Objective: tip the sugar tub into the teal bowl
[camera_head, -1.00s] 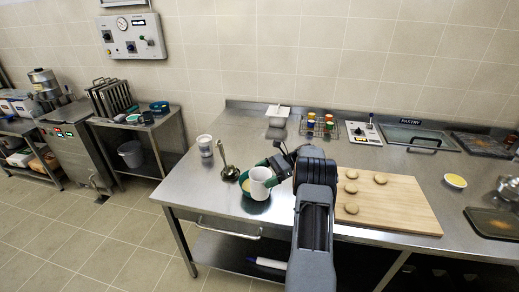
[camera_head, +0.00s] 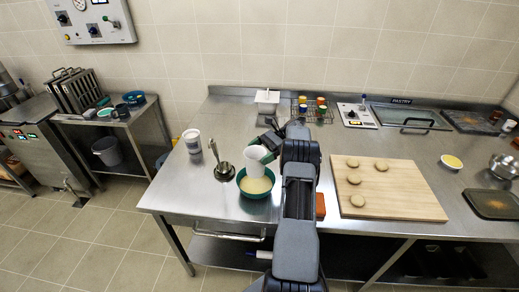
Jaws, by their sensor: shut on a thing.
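The teal bowl (camera_head: 256,190) stands near the front left of the steel table with pale yellowish contents inside. A white tub (camera_head: 257,158) hangs above the bowl, tilted, its lower end over the bowl's contents. My gripper (camera_head: 268,144) is shut on the tub at its right side, partly hidden by my arm. I cannot see the tub's mouth or whether anything is flowing out. Another white tub (camera_head: 192,142) stands upright further left on the table.
A metal ladle or stand (camera_head: 223,168) is just left of the bowl. A wooden board (camera_head: 389,196) with several round pieces lies to the right. A wire rack (camera_head: 312,114) with jars and a white container (camera_head: 267,101) stand at the back. The table's front edge is close below the bowl.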

